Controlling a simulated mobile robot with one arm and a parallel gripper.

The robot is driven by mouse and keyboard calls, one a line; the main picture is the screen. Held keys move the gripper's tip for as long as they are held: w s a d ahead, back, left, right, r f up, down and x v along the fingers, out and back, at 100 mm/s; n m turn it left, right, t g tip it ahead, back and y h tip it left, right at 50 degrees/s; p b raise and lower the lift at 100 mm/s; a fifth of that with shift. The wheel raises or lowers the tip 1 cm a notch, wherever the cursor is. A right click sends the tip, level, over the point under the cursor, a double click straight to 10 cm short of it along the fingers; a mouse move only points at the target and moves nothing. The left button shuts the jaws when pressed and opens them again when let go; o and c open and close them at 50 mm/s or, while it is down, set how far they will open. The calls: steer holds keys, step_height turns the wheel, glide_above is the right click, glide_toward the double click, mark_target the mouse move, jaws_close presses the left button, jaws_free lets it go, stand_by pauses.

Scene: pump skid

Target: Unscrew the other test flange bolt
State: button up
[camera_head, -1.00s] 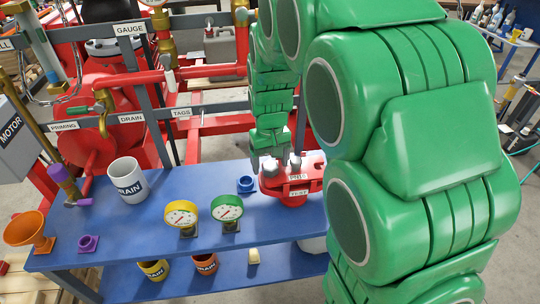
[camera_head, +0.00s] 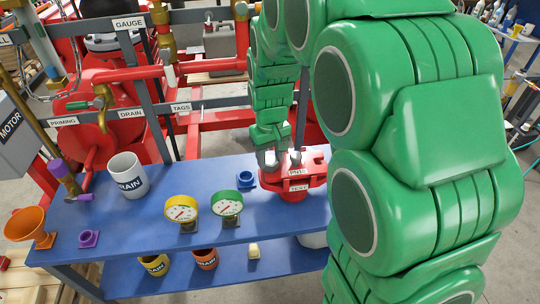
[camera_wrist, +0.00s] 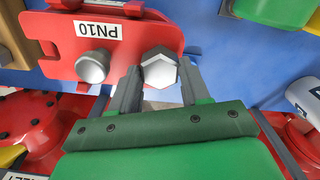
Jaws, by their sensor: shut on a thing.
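The red test flange (camera_head: 306,181), labelled PN10 and TEST, stands at the right end of the blue bench. In the wrist view its red plate (camera_wrist: 60,69) carries two silver hex bolts. One bolt (camera_wrist: 160,72) sits between the fingers of my gripper (camera_wrist: 159,80), which is shut on its head. The other bolt (camera_wrist: 92,66) stands to the left, clear of the fingers. In the head view my gripper (camera_head: 270,156) points down at the flange's left side. The bolt threads are hidden.
On the blue bench (camera_head: 150,221) stand a green gauge (camera_head: 227,205), a yellow gauge (camera_head: 181,210), a white DRAIN mug (camera_head: 127,176), a blue fitting (camera_head: 245,179) and an orange funnel (camera_head: 27,225). Red pump-skid pipework rises behind. My green arm covers the right side.

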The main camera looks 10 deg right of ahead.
steer(key=n, duration=0.7)
steer(key=shift+a, duration=0.1)
steer(key=n, duration=0.6)
steer(key=shift+n, duration=0.3)
steer(key=o, duration=1.1)
steer(key=shift+o, duration=0.2)
steer(key=shift+r, duration=0.1)
steer(key=shift+r, duration=3.85)
